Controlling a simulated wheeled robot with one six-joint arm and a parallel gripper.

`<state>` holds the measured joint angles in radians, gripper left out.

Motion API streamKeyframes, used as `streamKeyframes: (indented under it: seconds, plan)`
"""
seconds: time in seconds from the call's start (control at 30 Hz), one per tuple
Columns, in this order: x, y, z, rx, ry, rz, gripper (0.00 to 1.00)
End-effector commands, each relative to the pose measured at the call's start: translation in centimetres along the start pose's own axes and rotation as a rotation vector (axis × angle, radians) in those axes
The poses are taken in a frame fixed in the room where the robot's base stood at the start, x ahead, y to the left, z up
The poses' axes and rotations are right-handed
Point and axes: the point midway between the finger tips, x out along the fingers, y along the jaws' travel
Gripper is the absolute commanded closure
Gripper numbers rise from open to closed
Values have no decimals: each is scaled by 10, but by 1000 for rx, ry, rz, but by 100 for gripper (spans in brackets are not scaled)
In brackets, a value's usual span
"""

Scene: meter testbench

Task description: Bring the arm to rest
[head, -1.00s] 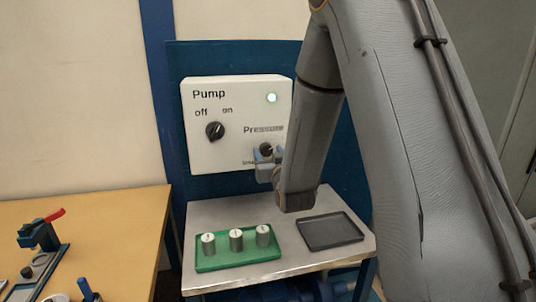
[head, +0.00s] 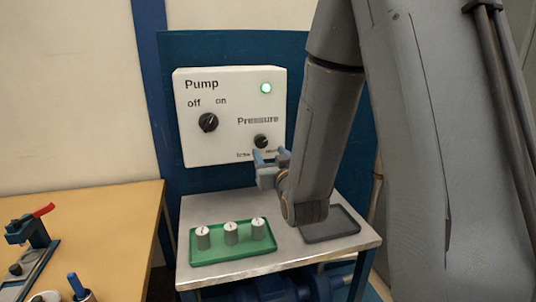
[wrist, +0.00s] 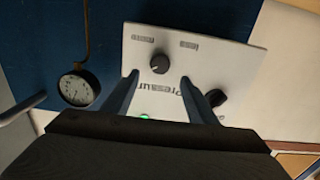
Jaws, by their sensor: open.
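My gripper (head: 270,160) is open and empty in the head view, just below and in front of the pressure knob (head: 261,141) on the white pump panel (head: 225,150). The fingers are apart from the knob. In the wrist view my gripper (wrist: 165,97) shows two blue fingers spread apart, with the pressure knob (wrist: 160,63) beyond and between them. The pump knob (head: 208,122) sits at the panel's left, and a green lamp (head: 266,88) is lit. My arm hides part of the panel's right surroundings.
A metal table (head: 280,255) below holds a green tray (head: 265,247) with three metal cylinders and an empty dark tray (head: 330,232). A gauge (wrist: 79,88) shows in the wrist view. A wooden bench (head: 110,225) with a red-handled clamp (head: 36,217) stands at left.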

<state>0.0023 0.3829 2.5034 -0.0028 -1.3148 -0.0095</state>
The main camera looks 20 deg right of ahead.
Motion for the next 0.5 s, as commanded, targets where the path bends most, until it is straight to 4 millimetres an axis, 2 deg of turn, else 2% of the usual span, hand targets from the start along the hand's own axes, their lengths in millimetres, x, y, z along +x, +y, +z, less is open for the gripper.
streamKeyframes:
  seconds: [0.27,0.37,0.5]
  plan:
    - [0,0,6,0,-35,0,48]
    - [-3,0,21,1,-129,-1,48]
    - [-19,0,59,2,-349,-3,48]
